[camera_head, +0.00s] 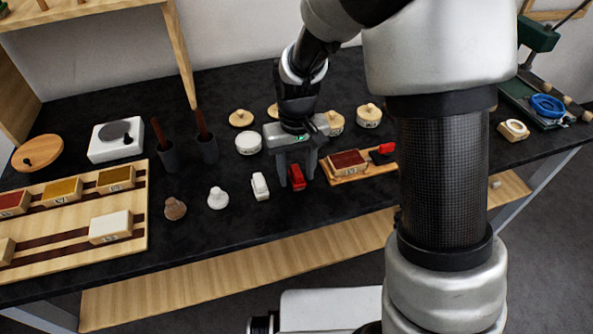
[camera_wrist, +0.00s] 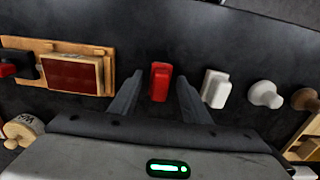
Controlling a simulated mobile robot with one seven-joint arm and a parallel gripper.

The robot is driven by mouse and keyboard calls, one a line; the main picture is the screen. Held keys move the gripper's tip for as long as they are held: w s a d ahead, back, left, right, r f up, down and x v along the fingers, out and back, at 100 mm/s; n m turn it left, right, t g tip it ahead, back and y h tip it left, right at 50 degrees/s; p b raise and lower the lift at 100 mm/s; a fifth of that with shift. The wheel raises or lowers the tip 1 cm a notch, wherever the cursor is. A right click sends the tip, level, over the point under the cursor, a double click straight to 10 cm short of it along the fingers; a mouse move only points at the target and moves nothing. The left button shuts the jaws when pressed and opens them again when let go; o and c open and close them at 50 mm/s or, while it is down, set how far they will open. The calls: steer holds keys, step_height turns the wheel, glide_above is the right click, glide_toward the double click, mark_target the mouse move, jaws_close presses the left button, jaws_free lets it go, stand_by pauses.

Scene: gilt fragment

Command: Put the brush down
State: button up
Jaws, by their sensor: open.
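My gripper (camera_head: 296,172) is open and low over the dark table, its fingers pointing down. A small red block-like piece (camera_head: 297,178) is between or just beyond the fingertips. In the wrist view the red piece (camera_wrist: 160,82) appears between the two open fingers, with a gap on each side. It appears to rest on the table. I cannot tell whether this red piece is the brush. Two brown handles (camera_head: 158,131) (camera_head: 201,124) stand in dark cups to the left, and their lower ends are hidden.
A white piece (camera_head: 260,186) stands just left of the red one. A wooden tray (camera_head: 343,179) with a dark-red pad and a red-and-black piece (camera_head: 382,152) is to the right. Round wooden-knobbed pieces (camera_head: 368,116) are behind. A wooden rack (camera_head: 132,230) lies left. The table's front strip is clear.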

mark_target(297, 170)
step_height(297, 170, up, 13)
steer(key=p, duration=0.2)
steer(key=s+d+r+m+t, duration=0.1)
steer(key=s+d+r+t, duration=0.1)
steer(key=s+d+r, duration=0.3)
steer(key=s+d+r+m+t, duration=0.2)
steer(key=s+d+r, duration=0.4)
steer(key=s, duration=0.5)
steer(key=shift+s+d+t, duration=0.3)
steer(key=shift+d+t, duration=0.45)
steer(key=shift+t, duration=0.05)
steer(key=shift+d, duration=0.1)
